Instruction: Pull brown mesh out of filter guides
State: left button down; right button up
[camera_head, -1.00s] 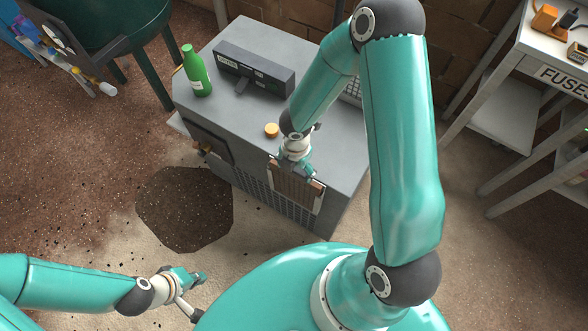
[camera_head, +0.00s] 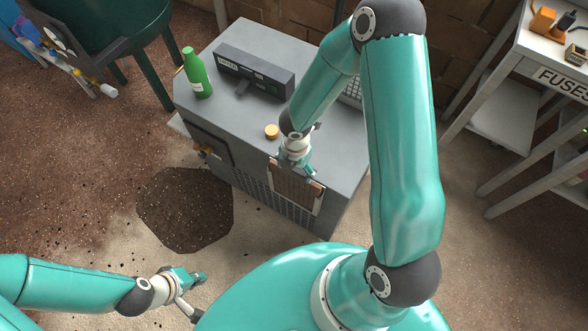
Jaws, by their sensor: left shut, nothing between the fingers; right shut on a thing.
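The brown mesh (camera_head: 296,190) is a flat panel in a light frame at the front face of the grey machine (camera_head: 345,140). It sits upright at the filter guides (camera_head: 319,200), whose pale edge shows on its right side. My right gripper (camera_head: 297,170) is over the panel's top edge and shut on it; its fingertips partly hide that edge. I cannot tell how far the panel sits in the guides. My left gripper (camera_head: 200,278) is shut and empty, low at the left, well away from the machine.
A green bottle (camera_head: 197,74), an orange cap (camera_head: 272,131) and a dark control box (camera_head: 253,72) are on the machine's top. A dark patch (camera_head: 185,210) lies on the floor at left. A shelf marked FUSES (camera_head: 565,82) stands at right.

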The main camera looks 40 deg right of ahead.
jog(key=shift+r, duration=0.2)
jog(key=shift+r+p, duration=3.9)
jog(key=shift+r, duration=0.6)
jog(key=shift+r+p, duration=1.05)
jog(key=shift+r, duration=2.9)
